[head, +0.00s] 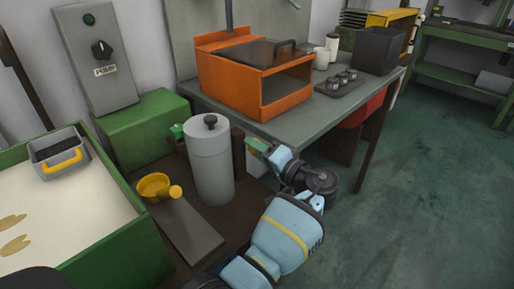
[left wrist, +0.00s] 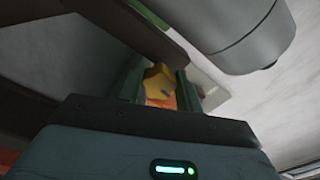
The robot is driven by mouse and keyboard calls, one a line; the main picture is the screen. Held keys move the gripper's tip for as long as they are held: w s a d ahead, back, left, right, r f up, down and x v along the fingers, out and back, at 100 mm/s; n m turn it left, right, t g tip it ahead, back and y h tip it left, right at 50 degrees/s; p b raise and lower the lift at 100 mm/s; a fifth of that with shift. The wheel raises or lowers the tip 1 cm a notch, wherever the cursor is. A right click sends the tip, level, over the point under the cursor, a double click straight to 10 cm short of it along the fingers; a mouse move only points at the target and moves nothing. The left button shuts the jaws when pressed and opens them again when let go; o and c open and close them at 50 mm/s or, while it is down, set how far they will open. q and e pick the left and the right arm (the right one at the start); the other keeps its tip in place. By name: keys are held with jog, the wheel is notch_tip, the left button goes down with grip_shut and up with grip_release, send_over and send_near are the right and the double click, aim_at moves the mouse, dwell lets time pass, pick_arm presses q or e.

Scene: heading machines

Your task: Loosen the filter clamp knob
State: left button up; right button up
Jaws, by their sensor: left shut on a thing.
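My left gripper (head: 257,147) is just right of a grey upright canister (head: 210,165) with a dark knob on its lid. In the left wrist view, a yellow lobed knob (left wrist: 157,82) sits between the two greenish fingers, and the gripper is shut on it. It looks like the filter clamp knob. In the head view the knob is mostly hidden by the fingers and wrist. The clamp itself cannot be made out clearly. My right gripper is not in view.
An orange machine (head: 230,85) stands on the grey bench (head: 350,115) behind. A green tub (head: 110,235) with a pale surface is at left. The green floor (head: 430,190) at right is clear.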

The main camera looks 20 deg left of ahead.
pick_arm(q)
jog(key=shift+a+r+m+p, duration=0.1)
jog(key=shift+r+m+p, duration=0.1)
jog(key=shift+m+p, duration=1.1)
jog(key=shift+m, duration=1.1)
jog(key=o, duration=1)
jog(key=shift+f, duration=0.1)
